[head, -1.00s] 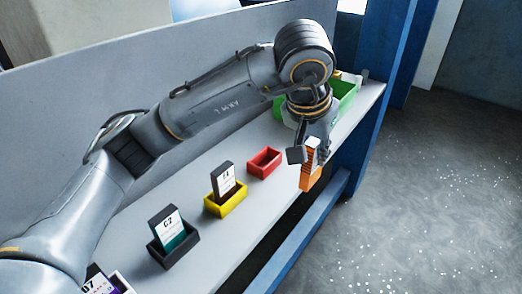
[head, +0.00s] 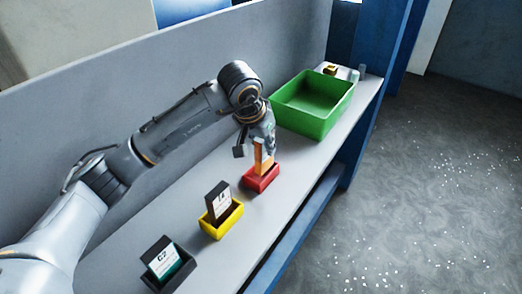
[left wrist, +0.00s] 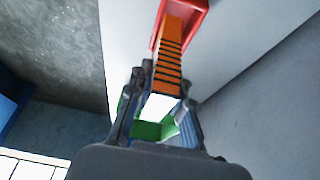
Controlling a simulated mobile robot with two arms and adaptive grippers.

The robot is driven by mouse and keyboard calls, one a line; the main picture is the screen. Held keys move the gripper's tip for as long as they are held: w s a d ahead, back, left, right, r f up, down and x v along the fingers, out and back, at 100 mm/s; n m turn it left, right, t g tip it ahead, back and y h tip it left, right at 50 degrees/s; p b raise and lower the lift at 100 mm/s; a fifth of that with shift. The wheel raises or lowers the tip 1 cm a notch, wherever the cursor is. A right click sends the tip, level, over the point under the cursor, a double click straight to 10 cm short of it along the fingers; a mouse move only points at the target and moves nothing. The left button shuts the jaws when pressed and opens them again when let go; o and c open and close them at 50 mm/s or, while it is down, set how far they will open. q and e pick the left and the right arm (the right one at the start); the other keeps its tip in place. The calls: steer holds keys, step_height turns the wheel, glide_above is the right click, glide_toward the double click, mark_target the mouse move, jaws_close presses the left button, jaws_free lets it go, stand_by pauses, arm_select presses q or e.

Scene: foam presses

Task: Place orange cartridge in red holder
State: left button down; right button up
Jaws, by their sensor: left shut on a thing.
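The orange cartridge (head: 264,161) is upright, with its lower end at the opening of the red holder (head: 261,183). My left gripper (head: 263,146) is shut on the upper part of the cartridge, directly above the holder. In the left wrist view the cartridge (left wrist: 171,50) shows dark ridges and runs from my left gripper (left wrist: 160,92) into the outline of the red holder (left wrist: 199,12). Its far end appears within the holder's walls; how deep it sits I cannot tell. My right gripper is not in view.
A yellow holder (head: 232,226) with a dark cartridge (head: 217,198) and a dark holder (head: 183,275) with a teal-labelled cartridge (head: 163,261) stand to the left along the shelf (head: 222,255). A large green bin (head: 317,125) stands behind to the right. A wall panel borders the shelf.

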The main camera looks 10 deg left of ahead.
arm_select(q)
steer(key=shift+w+a+f, duration=0.1)
steer(key=shift+a+f, duration=0.05)
steer(key=shift+f, duration=0.05)
steer(key=shift+w+a+f, duration=0.1)
steer(key=shift+f, duration=0.15)
steer(key=f, duration=0.1)
steer(key=f+p, duration=0.2)
steer(key=shift+w+a, duration=0.2)
steer(key=shift+a, duration=0.05)
steer(key=shift+f, duration=0.45)
steer(key=c, duration=1.2)
jaws_free()
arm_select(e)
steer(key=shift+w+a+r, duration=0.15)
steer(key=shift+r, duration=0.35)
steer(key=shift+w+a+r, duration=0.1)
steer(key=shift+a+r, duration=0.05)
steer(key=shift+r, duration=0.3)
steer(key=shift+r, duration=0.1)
